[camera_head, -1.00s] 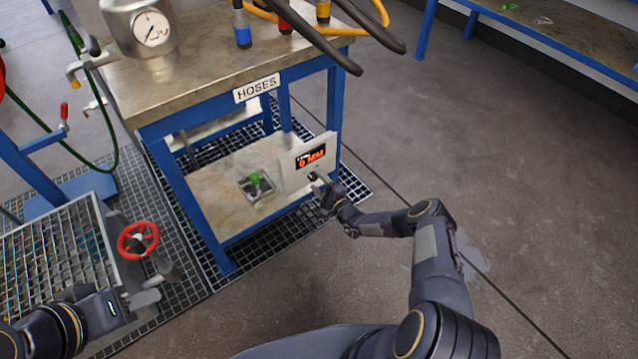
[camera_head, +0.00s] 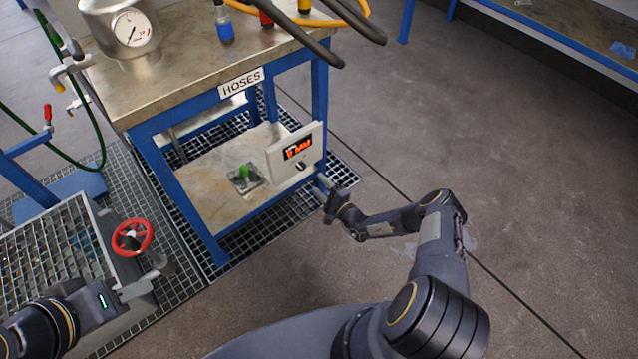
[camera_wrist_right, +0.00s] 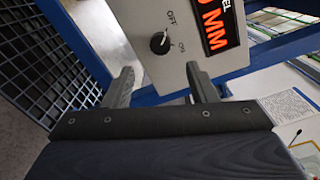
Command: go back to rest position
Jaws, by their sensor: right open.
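My right gripper (camera_head: 326,188) is open and empty, just right of and below the white control box (camera_head: 296,152) on the blue table's side. In the right wrist view, my right gripper (camera_wrist_right: 162,82) has its two fingers spread, apart from the box's black knob (camera_wrist_right: 160,42), which sits by the OFF and ON marks. The knob also shows in the head view (camera_head: 299,167). The box's display (camera_wrist_right: 217,32) is lit with orange characters ending in MM. My left gripper (camera_head: 137,287) is at lower left below the red handwheel (camera_head: 132,237); its fingers are unclear.
The blue-framed table (camera_head: 200,78) labelled HOSES carries a vessel with a gauge (camera_head: 131,28), bottles and hoses. A green-topped item (camera_head: 246,176) lies on its lower shelf. A metal grid basin (camera_head: 50,250) stands at left. The floor (camera_head: 430,130) at right is clear.

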